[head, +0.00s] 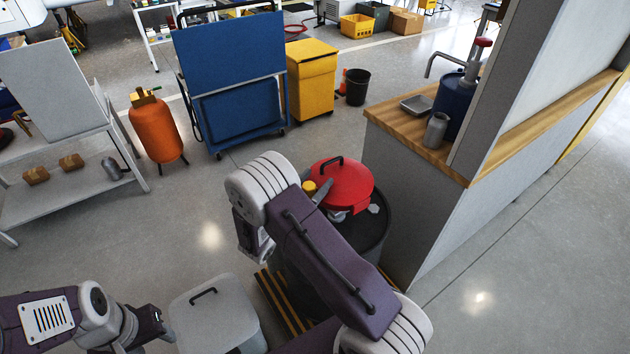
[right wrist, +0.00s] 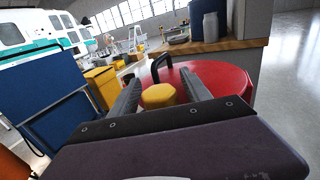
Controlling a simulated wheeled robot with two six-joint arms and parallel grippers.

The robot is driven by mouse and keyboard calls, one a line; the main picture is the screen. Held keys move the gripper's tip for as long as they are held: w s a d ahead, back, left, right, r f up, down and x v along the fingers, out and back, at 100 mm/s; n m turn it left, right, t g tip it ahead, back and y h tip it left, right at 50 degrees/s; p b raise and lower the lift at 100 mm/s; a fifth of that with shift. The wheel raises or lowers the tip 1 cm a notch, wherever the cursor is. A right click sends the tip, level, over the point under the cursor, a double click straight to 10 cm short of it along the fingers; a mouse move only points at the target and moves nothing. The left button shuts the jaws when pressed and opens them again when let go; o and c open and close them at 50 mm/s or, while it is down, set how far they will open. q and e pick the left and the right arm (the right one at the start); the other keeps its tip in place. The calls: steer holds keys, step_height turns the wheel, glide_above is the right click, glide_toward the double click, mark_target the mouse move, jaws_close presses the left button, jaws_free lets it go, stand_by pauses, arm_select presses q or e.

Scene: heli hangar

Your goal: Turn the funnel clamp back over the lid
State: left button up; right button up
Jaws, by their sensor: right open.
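The red round lid (head: 345,182), with a black handle, sits on a dark drum (head: 376,238). A yellow knob (head: 309,186), which may belong to the funnel clamp, shows at the lid's left edge. My right gripper (head: 317,190) is at this edge. In the right wrist view its open fingers (right wrist: 162,84) stand on either side of the yellow knob (right wrist: 160,96), with the red lid (right wrist: 222,78) behind. I cannot tell whether they touch the knob. The rest of the clamp is hidden. My left gripper (head: 164,325) is low at the left, far from the drum; its jaws are unclear.
A grey counter with a wooden top (head: 400,128) stands close to the drum's right. A lidded grey bin (head: 215,310) is in front. A blue cart (head: 235,85), a yellow cabinet (head: 312,80) and an orange tank (head: 156,130) stand behind.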

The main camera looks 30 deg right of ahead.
jaws_close()
steer(key=shift+s+d+m+g+h, duration=0.15)
steer(key=shift+m+g+h, duration=0.3)
steer(key=shift+m+g, duration=0.5)
steer(key=shift+s+a+m+g+h, duration=0.1)
steer(key=shift+s+m+g+h, duration=0.3)
steer(key=shift+g, duration=0.85)
steer(key=shift+w, duration=0.15)
jaws_free()
steer(key=v, duration=0.9)
